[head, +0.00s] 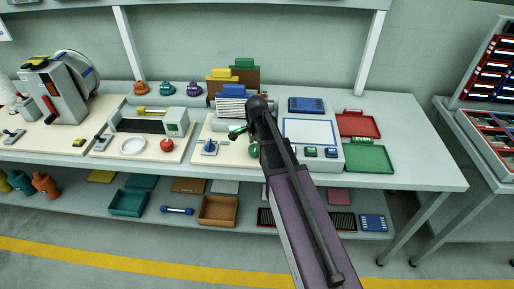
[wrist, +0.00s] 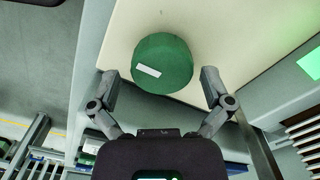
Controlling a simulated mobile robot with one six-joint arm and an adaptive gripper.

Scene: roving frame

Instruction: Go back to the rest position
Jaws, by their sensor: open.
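My gripper (wrist: 160,95) is open in the wrist view, with its two fingers spread. A round green object (wrist: 162,62) with a small white label lies on the pale board (wrist: 225,30) just beyond and between the fingertips, and nothing is held. In the head view the green object (head: 253,150) shows just left of my arm. My arm reaches from the bottom of the head view to the bench, and it hides most of my gripper there.
The workbench (head: 420,170) carries a grey device (head: 297,106) with a blue block, red and green trays (head: 374,156), a red ball (head: 167,145) and a blue-knobbed item (head: 209,147). A lower shelf holds bins. A rack stands at the right. The floor in front is clear.

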